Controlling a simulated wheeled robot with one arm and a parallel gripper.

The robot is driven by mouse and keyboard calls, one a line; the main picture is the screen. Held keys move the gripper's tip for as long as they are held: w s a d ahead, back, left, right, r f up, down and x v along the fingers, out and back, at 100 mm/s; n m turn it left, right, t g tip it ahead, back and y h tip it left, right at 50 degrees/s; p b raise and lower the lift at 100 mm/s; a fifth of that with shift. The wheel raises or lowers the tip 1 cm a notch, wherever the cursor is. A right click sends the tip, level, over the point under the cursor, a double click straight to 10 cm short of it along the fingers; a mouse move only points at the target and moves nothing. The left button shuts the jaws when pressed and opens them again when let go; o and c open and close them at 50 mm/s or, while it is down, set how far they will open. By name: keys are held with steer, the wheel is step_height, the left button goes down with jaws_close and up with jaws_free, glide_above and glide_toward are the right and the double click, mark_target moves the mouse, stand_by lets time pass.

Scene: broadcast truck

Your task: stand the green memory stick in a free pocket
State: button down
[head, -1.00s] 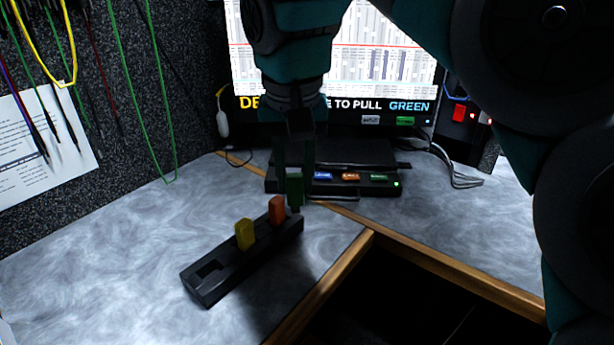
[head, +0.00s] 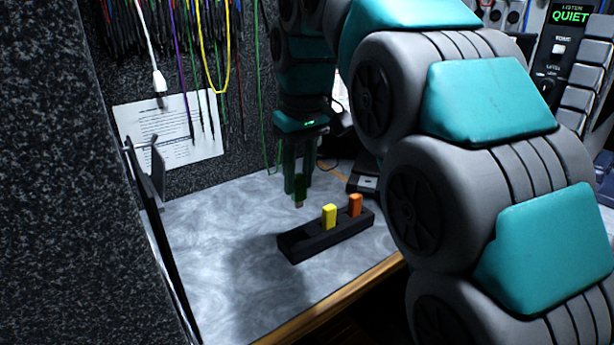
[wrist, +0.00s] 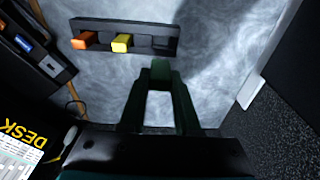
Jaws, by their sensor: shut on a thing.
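My gripper (head: 298,190) points down, shut on the green memory stick (wrist: 160,70), and holds it above the desk behind the holder's left part. The stick looks dark between the fingers in the head view, with a small pale tip below. The black pocket holder (head: 325,239) lies on the desk. A yellow stick (head: 329,216) and an orange stick (head: 355,204) stand in it. In the wrist view, a free pocket (wrist: 161,42) is beside the yellow stick (wrist: 121,43), at the end away from the orange one (wrist: 84,40). The green stick appears just short of it, apart from the holder.
The desk (head: 230,240) is clear left of the holder, with a wooden front edge (head: 335,300). A dark device (head: 365,180) stands behind right. A dark panel (head: 160,230) rises at the left. Cables (head: 215,60) hang on the back wall.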

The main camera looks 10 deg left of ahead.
mark_target(300, 201)
steer(key=shift+f+b, duration=1.5)
steer(key=shift+f, duration=1.35)
steer(key=shift+f+b, duration=0.65)
steer(key=shift+f, duration=1.15)
steer(key=c, duration=0.5)
jaws_free()
steer(key=shift+c, duration=0.2)
steer(key=shift+r, duration=0.15)
steer(key=shift+s+d+r, duration=0.1)
steer(key=shift+d+r, duration=0.05)
steer(key=shift+r, duration=1.1)
steer(key=shift+s+d+r, duration=0.1)
steer(key=shift+r, duration=1.15)
steer(key=shift+s+d+r, duration=0.1)
steer(key=shift+d+r, duration=0.05)
steer(key=shift+r, duration=1.1)
steer(key=shift+d, duration=0.1)
